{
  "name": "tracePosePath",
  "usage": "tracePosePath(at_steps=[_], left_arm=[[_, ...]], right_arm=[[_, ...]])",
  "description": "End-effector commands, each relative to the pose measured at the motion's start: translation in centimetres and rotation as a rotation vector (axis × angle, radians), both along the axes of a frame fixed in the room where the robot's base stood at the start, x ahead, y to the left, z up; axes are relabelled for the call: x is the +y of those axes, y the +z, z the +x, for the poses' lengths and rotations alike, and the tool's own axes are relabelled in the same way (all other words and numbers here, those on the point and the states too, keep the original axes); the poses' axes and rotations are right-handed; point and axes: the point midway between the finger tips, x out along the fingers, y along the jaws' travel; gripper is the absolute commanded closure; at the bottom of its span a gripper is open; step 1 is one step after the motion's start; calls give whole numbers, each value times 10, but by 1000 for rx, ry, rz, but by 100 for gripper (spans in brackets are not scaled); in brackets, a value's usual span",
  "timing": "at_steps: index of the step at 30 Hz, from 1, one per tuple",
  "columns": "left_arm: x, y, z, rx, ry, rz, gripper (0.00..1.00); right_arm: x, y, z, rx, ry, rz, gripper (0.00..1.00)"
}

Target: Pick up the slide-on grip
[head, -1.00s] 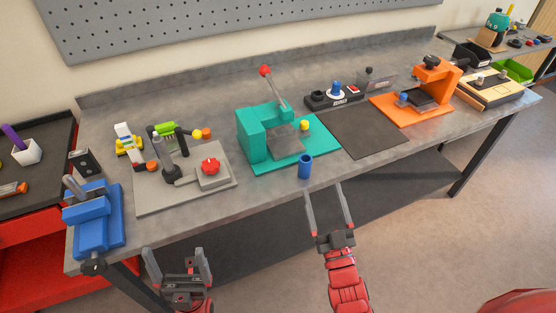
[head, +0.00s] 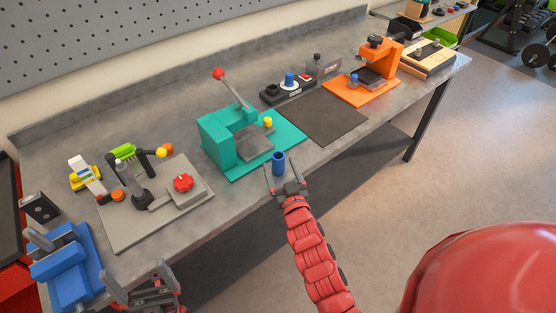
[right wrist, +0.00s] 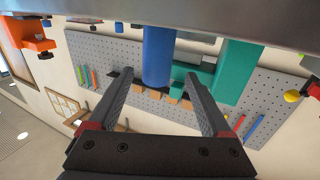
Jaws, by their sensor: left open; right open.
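A blue hollow cylinder, apparently the slide-on grip (head: 278,163), stands upright at the front edge of the bench, in front of the teal press. It also shows in the right wrist view (right wrist: 158,55), between and beyond the finger tips. My right gripper (head: 280,172) is open at the bench edge, with a finger towards each side of the cylinder. I cannot tell whether either finger touches it. My left gripper (head: 140,277) is open and empty near the blue vise, at the lower left.
The teal press (head: 225,145) with a red-knobbed lever stands just behind the cylinder. A grey plate (head: 130,235) with a clamp and red knob lies left. A dark mat (head: 322,118) and an orange press (head: 375,70) are right. The blue vise (head: 65,270) is at the front left.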

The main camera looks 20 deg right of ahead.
Motion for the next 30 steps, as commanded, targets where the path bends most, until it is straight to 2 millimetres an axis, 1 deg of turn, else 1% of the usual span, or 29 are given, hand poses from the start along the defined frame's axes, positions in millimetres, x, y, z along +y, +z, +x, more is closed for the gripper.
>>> tracePosePath(at_steps=[1,3,11,17,18,21,24,29,30], left_arm=[[0,4,0,0,0,0,0],[0,4,0,0,0,0,0],[0,10,0,0,0,0,0],[0,23,0,0,0,0,0],[0,24,0,0,0,0,0],[0,26,0,0,0,0,0],[0,26,0,0,0,0,0],[0,26,0,0,0,0,0],[0,26,0,0,0,0,0]], right_arm=[[0,1,7,2,0,0,17],[-1,-1,12,5,-1,-1,17],[-3,0,24,3,-1,-1,17],[-7,-1,47,4,-1,-1,17],[-8,-2,54,4,-2,0,17],[-8,-3,64,3,-1,1,17],[-8,-5,68,4,0,0,17],[-8,-5,67,4,0,-1,17],[-8,-5,67,4,0,-1,24]])
